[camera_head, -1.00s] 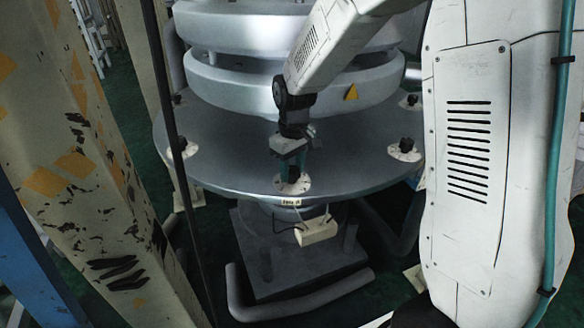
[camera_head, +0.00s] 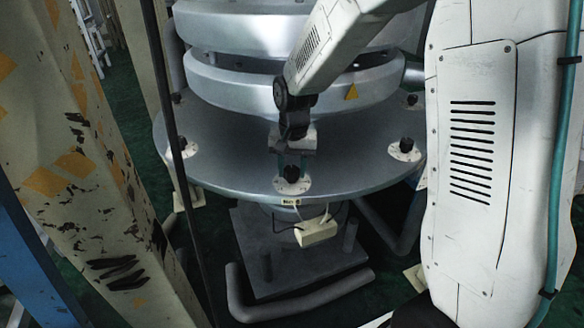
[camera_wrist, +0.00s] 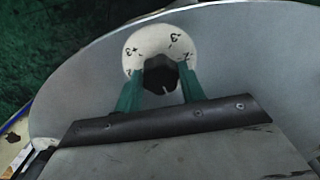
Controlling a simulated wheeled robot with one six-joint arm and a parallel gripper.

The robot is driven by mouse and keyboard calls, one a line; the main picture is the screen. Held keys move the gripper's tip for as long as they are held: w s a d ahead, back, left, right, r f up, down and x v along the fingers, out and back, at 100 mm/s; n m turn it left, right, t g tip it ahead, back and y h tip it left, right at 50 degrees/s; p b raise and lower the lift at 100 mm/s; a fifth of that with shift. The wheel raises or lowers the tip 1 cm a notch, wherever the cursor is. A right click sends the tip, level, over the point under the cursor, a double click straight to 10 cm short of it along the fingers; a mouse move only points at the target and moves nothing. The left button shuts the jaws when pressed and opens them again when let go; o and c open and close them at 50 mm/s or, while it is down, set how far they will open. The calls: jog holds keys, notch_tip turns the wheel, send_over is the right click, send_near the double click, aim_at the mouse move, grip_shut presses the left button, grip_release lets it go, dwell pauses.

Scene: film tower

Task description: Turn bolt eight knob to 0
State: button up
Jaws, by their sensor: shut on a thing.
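A black knob (camera_head: 292,174) stands on a white round dial (camera_head: 291,187) at the front edge of the grey round plate (camera_head: 225,165). My gripper (camera_head: 293,167) comes down from above, with its teal fingers on both sides of this knob, and is shut on it. In the wrist view, the knob (camera_wrist: 158,74) sits between the fingers of my gripper (camera_wrist: 160,80), with a short white mark on its near edge. The dial (camera_wrist: 150,42) shows several printed marks around its far side, some like 2 and 3. Its near part is hidden.
Similar knobs on white dials stand on the plate at right (camera_head: 404,149) and left (camera_head: 179,147). A grey ringed column (camera_head: 225,88) rises behind. A yellow-patched beam (camera_head: 75,165) and thin dark pole are left. A white box (camera_head: 316,232) hangs below.

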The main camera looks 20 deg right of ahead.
aim_at(292, 169)
jog(key=shift+m, duration=0.6)
jog(key=o, duration=1)
jog(key=shift+c, duration=0.2)
jog(key=shift+r, duration=3.95)
